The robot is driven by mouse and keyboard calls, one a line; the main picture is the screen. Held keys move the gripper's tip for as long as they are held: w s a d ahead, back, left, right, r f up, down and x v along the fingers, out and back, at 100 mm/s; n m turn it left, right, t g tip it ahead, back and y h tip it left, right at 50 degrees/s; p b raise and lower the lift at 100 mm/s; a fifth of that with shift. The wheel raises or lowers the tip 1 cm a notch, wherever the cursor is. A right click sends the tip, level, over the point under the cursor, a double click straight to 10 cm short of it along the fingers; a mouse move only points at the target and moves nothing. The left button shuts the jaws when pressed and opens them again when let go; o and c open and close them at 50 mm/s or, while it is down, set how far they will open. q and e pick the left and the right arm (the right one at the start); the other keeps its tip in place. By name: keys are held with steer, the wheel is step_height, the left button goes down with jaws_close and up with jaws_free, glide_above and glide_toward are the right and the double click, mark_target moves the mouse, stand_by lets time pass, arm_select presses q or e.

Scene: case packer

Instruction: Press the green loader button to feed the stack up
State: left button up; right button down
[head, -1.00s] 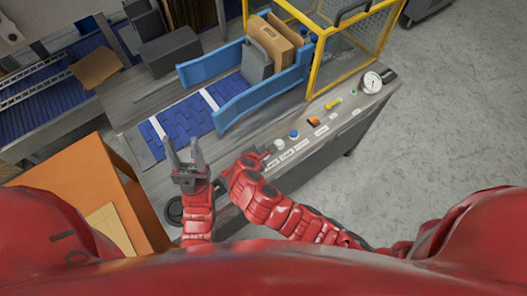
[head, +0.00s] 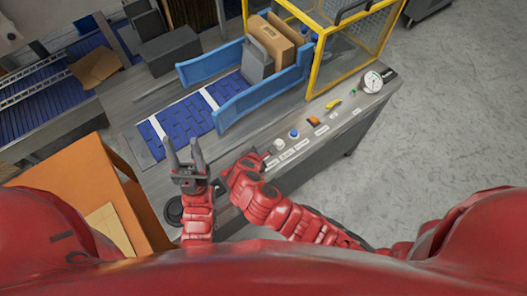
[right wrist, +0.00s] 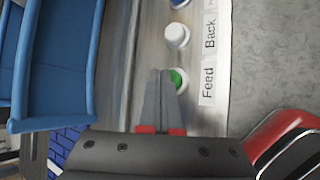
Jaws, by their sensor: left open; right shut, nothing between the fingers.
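The green button (right wrist: 178,79) is on the panel beside the "Feed" label (right wrist: 207,82), in the right wrist view. My right gripper (right wrist: 166,74) is shut and empty; its fingertips overlap the left part of the green button in this view. I cannot tell whether they touch it. In the head view my right gripper (head: 258,153) is over the near end of the button row and the green button is hidden there. My left gripper (head: 184,150) is open and empty, pointing up in front of the blue belt.
A white button (head: 279,144) and a blue button (head: 293,134) sit further along the panel, with a gauge (head: 373,82) at its far end. Blue guide rails (head: 245,103) flank the belt holding cartons (head: 275,42). A yellow guard frame (head: 319,65) stands behind.

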steer(key=shift+f+b, duration=0.35)
steer(key=shift+f, duration=0.1)
stand_by(0.6)
steer(key=shift+r, duration=0.1)
steer(key=shift+r+p, duration=0.65)
steer(key=shift+r, duration=0.15)
steer(key=shift+r+p, duration=1.65)
steer(key=shift+r, duration=0.9)
steer(key=shift+f, duration=0.1)
